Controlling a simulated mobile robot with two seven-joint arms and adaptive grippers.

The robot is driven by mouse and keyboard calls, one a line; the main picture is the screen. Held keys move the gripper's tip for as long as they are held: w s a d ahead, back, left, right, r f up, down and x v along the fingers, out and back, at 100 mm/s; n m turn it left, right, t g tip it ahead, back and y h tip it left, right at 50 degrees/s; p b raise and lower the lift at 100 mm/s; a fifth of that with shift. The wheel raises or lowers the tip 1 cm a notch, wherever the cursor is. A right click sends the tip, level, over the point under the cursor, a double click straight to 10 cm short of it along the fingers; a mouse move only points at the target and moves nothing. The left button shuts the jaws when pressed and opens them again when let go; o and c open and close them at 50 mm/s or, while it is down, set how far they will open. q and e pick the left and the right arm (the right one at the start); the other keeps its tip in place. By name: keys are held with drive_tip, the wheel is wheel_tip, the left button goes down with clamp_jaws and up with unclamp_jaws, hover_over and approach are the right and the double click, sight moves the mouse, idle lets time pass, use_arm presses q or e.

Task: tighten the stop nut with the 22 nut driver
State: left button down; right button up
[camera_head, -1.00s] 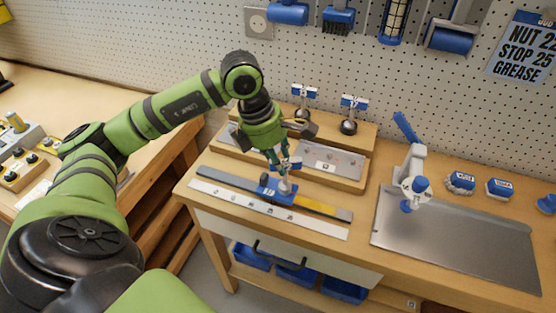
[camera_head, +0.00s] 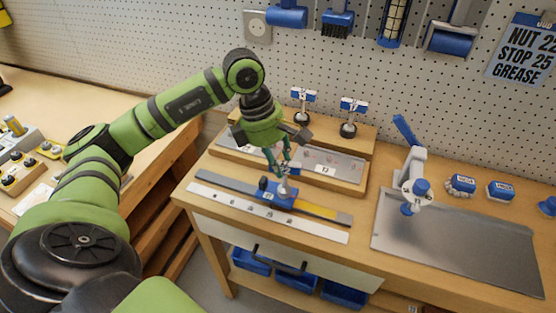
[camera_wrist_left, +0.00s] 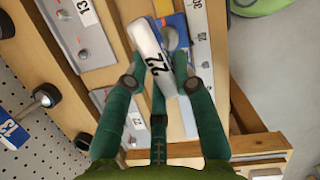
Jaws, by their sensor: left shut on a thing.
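My left gripper (camera_head: 280,168) is shut on the 22 nut driver, a pale grey cylinder marked 22 (camera_wrist_left: 157,62) in the left wrist view. In the head view the driver (camera_head: 284,188) hangs below the fingers, its lower end over the blue stop block (camera_head: 280,200). The block sits on a grey and yellow rail (camera_head: 225,183) and also shows beyond the driver in the wrist view (camera_wrist_left: 178,22). A dark knob (camera_head: 263,184) stands at the block's left. The stop nut is not clearly visible, and I cannot tell whether the driver is seated on it. My right gripper is out of view.
A white scale strip (camera_head: 300,222) lies along the bench's front edge. Behind the rail, a wooden stand (camera_head: 350,180) carries metal plates and two blue-topped holders. A metal tray (camera_head: 460,240) with a white and blue device (camera_head: 412,180) is on the right.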

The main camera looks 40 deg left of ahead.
use_arm(q)
drive_tip(key=shift+w+m+g, duration=0.15)
drive_tip(key=shift+m+g, duration=0.25)
drive_tip(key=shift+m, duration=0.8)
drive_tip(key=shift+w+m+b, duration=0.1)
drive_tip(key=shift+m+b, duration=0.25)
drive_tip(key=shift+m, duration=0.05)
drive_tip(key=shift+n, duration=0.5)
drive_tip(key=shift+r, duration=0.15)
drive_tip(key=shift+r+p, duration=1.4)
drive_tip(key=shift+r, duration=0.75)
